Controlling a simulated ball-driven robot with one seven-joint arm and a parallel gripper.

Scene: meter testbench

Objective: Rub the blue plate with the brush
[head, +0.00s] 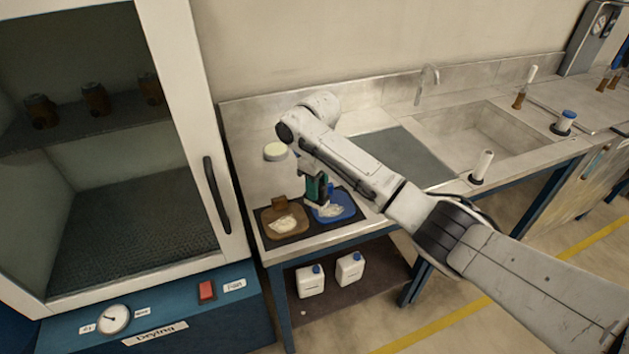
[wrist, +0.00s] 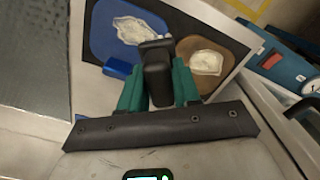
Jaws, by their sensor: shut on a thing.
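The blue plate (head: 348,203) lies on a dark mat (head: 302,235) at the front of the steel counter, with a whitish patch on it. It also shows at the upper left in the wrist view (wrist: 101,36). My gripper (head: 316,190), with green fingers, is shut on a dark block-like thing (wrist: 157,72), which I take to be the brush. The gripper is over the left edge of the blue plate, near the brown plate. The brush's lower end is hidden in the wrist view, so I cannot tell whether it touches the plate.
A brown plate (head: 300,224) with a whitish patch and a brown block lies left of the blue plate. A blue block (wrist: 118,68) is at the blue plate's edge. A drying cabinet (head: 185,85) stands left; a sink (head: 480,135) is right. A pale round thing (head: 275,151) lies behind.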

